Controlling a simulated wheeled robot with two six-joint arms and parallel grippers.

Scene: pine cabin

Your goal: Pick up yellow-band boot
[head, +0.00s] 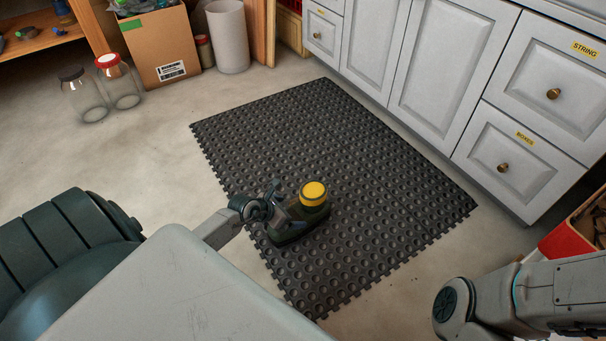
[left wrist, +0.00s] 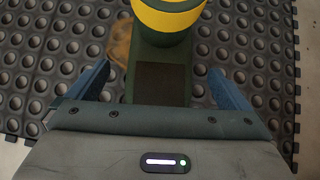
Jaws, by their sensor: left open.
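The yellow-band boot (head: 314,195) stands on the black rubber mat (head: 350,150). It is dark green with a yellow band around its top. My left gripper (head: 273,205) is beside it on its left in the head view. In the left wrist view the boot (left wrist: 160,55) lies between the two blue fingers of my left gripper (left wrist: 158,88). The fingers are apart, with a gap on each side of the boot. Part of the boot is hidden by the gripper in the head view. My right arm shows at the lower right, but its gripper is not in view.
Grey drawer cabinets (head: 430,50) line the right side behind the mat. A red box (head: 568,240) stands at the far right. Glass jars (head: 120,85), a cardboard box (head: 160,45) and a white bin (head: 228,35) stand at the back left. The mat around the boot is clear.

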